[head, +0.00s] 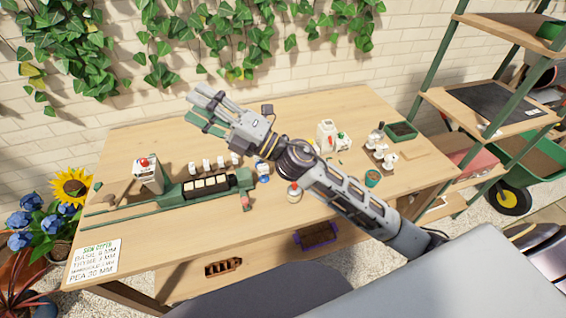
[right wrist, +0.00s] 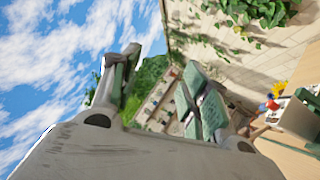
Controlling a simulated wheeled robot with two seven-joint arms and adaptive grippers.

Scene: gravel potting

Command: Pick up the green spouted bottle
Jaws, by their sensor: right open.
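My right gripper (head: 207,108) is raised above the left half of the wooden table (head: 290,115), its arm crossing the table from the lower right. Its green-padded fingers are apart and nothing is between them. In the right wrist view the gripper (right wrist: 160,95) points towards sky and wall. I cannot clearly make out a green spouted bottle. A small white-and-green item (head: 344,142) stands beside a white red-topped container (head: 326,136) at the back, beyond my right arm; its shape is too small to tell. My left gripper is not in view.
A long green tool with a dark tray (head: 208,188) lies at the left, near a white box (head: 147,175). A shelf (head: 495,103) rises beyond the right end.

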